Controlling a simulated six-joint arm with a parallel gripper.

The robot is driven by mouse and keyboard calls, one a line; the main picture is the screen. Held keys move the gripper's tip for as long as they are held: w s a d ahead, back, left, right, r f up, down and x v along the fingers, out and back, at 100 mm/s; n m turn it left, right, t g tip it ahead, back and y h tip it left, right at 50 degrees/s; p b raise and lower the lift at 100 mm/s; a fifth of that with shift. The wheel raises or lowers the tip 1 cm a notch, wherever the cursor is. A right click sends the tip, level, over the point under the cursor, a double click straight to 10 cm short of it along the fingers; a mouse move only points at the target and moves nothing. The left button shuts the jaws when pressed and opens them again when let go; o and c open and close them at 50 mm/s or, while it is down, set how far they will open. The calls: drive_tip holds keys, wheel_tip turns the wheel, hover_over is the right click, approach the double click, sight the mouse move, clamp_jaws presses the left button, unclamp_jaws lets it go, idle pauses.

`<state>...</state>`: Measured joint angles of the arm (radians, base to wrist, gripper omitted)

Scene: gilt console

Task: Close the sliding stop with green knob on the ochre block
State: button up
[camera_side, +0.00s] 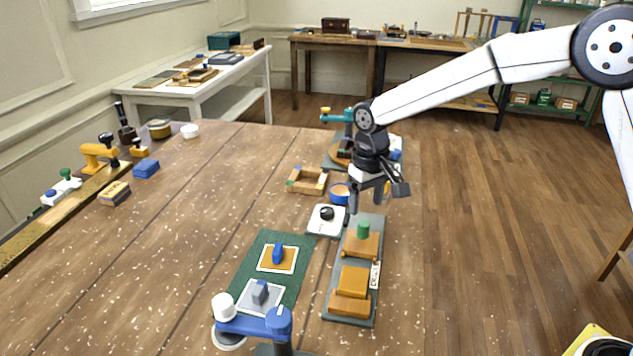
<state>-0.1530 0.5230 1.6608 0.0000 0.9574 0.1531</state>
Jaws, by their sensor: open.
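A long grey base plate (333,302) lies near the table's right edge with ochre blocks on it. The green knob (363,229) stands upright on the rear ochre piece (361,246). A larger stepped ochre block (351,286) sits nearer the camera on the same plate, with a visible gap between the two. A white label with dark lettering (375,275) is on the plate's right side. My gripper (373,202) points down, open and empty, above and slightly behind the green knob. It appears apart from the knob; the exact height is hard to tell.
A white plate with a black knob (327,214) and a blue bowl (339,193) stand close to the left of my gripper. A green mat (250,262) with two knobbed tiles lies left of the base plate. A blue-and-white fixture (252,325) stands in front. The table's middle left is clear.

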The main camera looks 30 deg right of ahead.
sight(364, 223)
drive_tip(key=shift+f, duration=3.15)
clamp_jaws()
